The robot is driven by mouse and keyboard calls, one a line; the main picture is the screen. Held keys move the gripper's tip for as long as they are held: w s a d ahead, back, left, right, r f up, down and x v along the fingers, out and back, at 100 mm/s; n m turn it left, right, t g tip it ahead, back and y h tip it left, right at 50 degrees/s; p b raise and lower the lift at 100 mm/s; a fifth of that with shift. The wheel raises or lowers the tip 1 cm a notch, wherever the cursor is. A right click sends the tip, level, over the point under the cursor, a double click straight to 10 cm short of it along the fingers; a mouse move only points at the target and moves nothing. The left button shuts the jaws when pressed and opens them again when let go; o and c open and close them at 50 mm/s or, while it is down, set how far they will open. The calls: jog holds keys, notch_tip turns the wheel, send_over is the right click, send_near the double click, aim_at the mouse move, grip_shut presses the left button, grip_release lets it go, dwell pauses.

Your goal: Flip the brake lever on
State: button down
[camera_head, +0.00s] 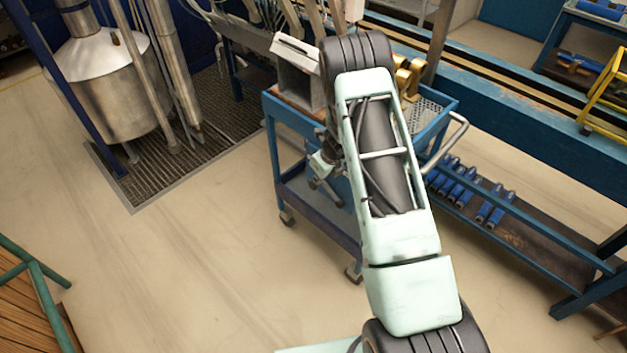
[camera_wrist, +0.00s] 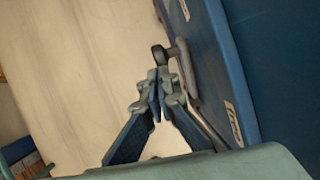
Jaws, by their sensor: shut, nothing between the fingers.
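A grey lever (camera_wrist: 185,68) with a dark rounded knob (camera_wrist: 158,54) is on the side of a blue panel (camera_wrist: 213,60) in the wrist view; it looks like the brake lever. My gripper (camera_wrist: 158,92) is shut and empty, its fingertips together just below the knob and left of the lever. I cannot tell whether the fingertips touch it. In the head view my gripper (camera_head: 322,178) is low beside the blue cart (camera_head: 303,121), partly behind my arm. The lever cannot be made out there.
The cart carries a grey box-shaped device (camera_head: 299,78) and a brass-coloured part (camera_head: 408,76); a metal handle (camera_head: 457,140) sticks out at its right. A steel tank (camera_head: 100,90) stands left on a floor grate (camera_head: 150,178). The floor left of the cart is clear.

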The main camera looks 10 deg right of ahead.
notch_tip(320, 180, up, 10)
jog(key=a, duration=0.1)
jog(key=shift+w+a, duration=0.3)
jog(key=shift+f, duration=0.15)
